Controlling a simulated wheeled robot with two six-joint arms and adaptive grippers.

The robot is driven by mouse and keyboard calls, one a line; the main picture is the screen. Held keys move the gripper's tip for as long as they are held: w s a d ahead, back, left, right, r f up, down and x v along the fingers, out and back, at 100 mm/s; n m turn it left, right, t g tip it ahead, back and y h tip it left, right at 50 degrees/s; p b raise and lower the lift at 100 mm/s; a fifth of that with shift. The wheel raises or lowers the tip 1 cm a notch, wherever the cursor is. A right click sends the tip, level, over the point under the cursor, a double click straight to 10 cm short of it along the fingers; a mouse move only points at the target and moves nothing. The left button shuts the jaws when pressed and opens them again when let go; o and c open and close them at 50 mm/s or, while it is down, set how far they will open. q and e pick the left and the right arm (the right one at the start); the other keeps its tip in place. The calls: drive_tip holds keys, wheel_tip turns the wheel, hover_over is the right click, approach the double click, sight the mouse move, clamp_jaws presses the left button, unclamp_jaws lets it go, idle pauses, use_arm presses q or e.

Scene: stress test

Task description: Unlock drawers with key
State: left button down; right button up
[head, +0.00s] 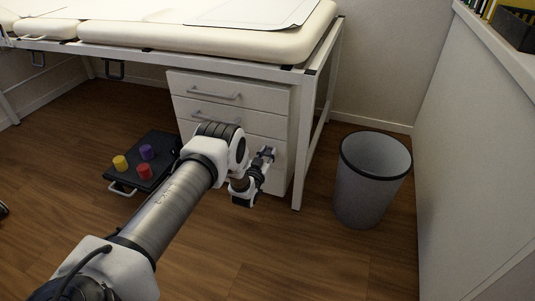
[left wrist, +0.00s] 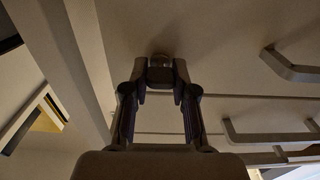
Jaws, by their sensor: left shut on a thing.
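The white drawer cabinet (head: 232,97) stands under the couch, with grey bar handles on its drawers. My left gripper (head: 266,154) is at the right part of the cabinet's front. In the left wrist view, my left gripper (left wrist: 160,78) is shut on a small dark thing, apparently the key (left wrist: 160,61), right at the pale cabinet front. The key's shape and any lock behind it are mostly hidden by the fingertips. Drawer handles (left wrist: 265,132) show to the right in that view. The drawers in sight look closed. My right gripper is not in view.
A black tray (head: 165,160) with yellow, purple and red cylinders lies on the wooden floor left of the cabinet. The couch's white leg (head: 304,150) stands close right of my gripper. A grey bin (head: 370,185) is farther right, beside a white wall unit (head: 470,130).

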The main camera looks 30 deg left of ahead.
use_arm(q)
drive_tip(key=shift+n, duration=0.3)
drive_tip(key=n, duration=0.3)
drive_tip(key=shift+a+n, duration=0.1)
drive_tip(key=shift+n, duration=0.2)
drive_tip(key=n+b, duration=0.1)
drive_tip(key=n, duration=0.3)
drive_tip(key=shift+f, duration=0.1)
drive_tip(key=n+b, duration=0.1)
drive_tip(key=n, duration=0.4)
drive_tip(key=shift+a+f, duration=0.1)
drive_tip(key=n+b, duration=0.1)
drive_tip(key=n, duration=0.3)
drive_tip(key=shift+n, duration=0.3)
drive_tip(key=c, duration=0.9)
unclamp_jaws()
